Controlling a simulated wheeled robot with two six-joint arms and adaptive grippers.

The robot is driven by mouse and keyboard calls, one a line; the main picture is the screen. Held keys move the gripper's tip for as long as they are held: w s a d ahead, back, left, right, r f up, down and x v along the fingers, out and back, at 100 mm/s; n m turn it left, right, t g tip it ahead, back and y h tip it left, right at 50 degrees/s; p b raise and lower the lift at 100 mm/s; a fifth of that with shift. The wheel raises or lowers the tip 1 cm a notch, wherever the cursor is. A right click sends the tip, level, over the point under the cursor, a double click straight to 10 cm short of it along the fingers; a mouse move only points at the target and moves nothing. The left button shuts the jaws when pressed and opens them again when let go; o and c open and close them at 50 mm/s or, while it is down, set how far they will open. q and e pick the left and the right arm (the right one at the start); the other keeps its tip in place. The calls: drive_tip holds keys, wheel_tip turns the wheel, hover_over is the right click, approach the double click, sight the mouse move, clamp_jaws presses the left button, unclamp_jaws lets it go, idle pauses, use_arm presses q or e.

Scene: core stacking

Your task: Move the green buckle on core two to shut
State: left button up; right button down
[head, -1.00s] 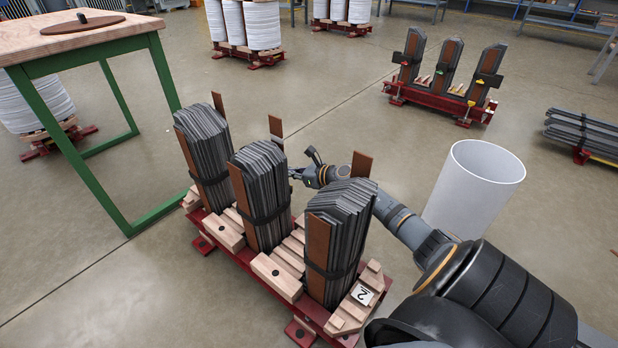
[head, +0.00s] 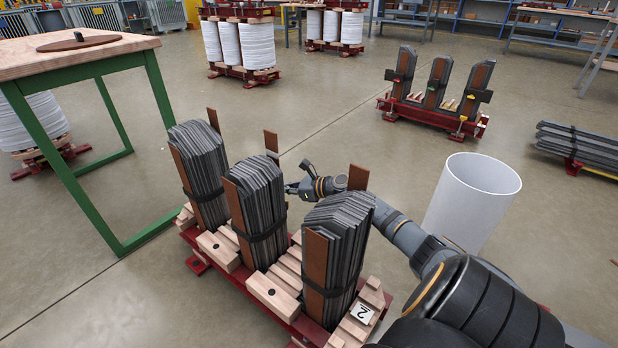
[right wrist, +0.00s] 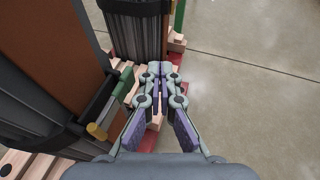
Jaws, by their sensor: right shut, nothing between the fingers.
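Core two is the set of three dark laminated columns on a red base, marked by the "2" label (head: 361,313) at its near end. My right arm reaches behind the near column (head: 337,250). My right gripper (head: 291,188) is beside the middle column (head: 256,200). In the right wrist view the right gripper (right wrist: 160,70) is shut and empty. A green buckle piece (right wrist: 124,86) is just left of its fingertips, beside a column's black strap; contact cannot be told. A yellow piece (right wrist: 97,131) sits lower on that strap. The head view hides the buckle. My left gripper is not in view.
A white cylindrical bin (head: 474,205) stands right of my right arm. A green-legged table (head: 75,60) is at the left. Another red-based core (head: 435,95) stands at the back right. Brown boards rise behind the columns. Open floor lies behind core two.

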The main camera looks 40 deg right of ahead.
drive_tip(key=v, duration=0.7)
drive_tip(key=shift+s, duration=0.15)
drive_tip(key=shift+d+r, duration=0.1)
idle(0.8)
